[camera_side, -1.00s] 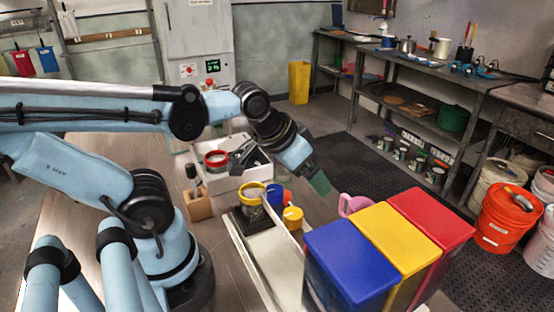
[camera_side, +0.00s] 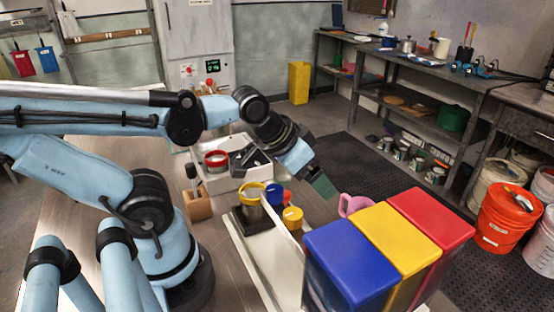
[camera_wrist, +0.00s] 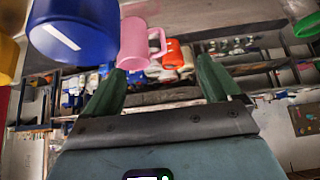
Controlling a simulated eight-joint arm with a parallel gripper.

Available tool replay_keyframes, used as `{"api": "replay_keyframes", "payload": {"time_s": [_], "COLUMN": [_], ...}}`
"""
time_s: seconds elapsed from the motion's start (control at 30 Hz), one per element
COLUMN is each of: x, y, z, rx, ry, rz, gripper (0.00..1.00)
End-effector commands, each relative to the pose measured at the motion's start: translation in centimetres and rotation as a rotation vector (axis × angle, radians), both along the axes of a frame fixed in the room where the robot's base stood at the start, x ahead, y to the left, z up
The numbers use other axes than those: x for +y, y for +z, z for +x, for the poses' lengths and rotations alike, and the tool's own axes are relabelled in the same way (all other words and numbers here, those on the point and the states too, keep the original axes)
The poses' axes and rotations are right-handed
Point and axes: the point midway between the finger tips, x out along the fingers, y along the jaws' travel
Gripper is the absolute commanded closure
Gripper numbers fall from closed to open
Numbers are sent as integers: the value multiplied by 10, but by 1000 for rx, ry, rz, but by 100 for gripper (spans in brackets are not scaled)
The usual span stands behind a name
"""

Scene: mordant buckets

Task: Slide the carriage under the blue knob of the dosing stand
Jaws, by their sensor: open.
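The carriage (camera_side: 248,222) is a dark block at the far end of a pale rail (camera_side: 267,262) in the side view. A yellow-rimmed jar (camera_side: 250,194) stands upright on it. A blue knob (camera_side: 274,195) and a yellow knob (camera_side: 292,217) show just right of the jar. A big blue rounded piece with a white stripe, apparently the blue knob (camera_wrist: 75,30), also fills the wrist view's upper left. My gripper (camera_side: 323,186) is held right of the knobs and apart from the carriage. Its green fingers (camera_wrist: 160,88) are apart with nothing between them.
Blue (camera_side: 352,258), yellow (camera_side: 398,238) and red (camera_side: 432,218) bins stand at the front right and hide part of the rail. A pink mug (camera_side: 352,204) is behind them, also in the wrist view (camera_wrist: 138,43). A white tray (camera_side: 228,180) with a red-rimmed jar stands farther back.

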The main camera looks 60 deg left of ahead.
Motion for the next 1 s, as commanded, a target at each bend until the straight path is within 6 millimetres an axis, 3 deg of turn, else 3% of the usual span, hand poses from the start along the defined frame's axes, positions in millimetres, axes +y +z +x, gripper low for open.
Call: {"api": "replay_keyframes", "payload": {"time_s": [0.43,0.57,0.7,1.0], "x": [0,2,16,66], "y": [0,1,5,20], "z": [0,0,2,-1], "rx": [0,12,104,465], "ry": [0,6,50,201], "rz": [0,0,0,-44], "gripper": [10,27,44,44]}}
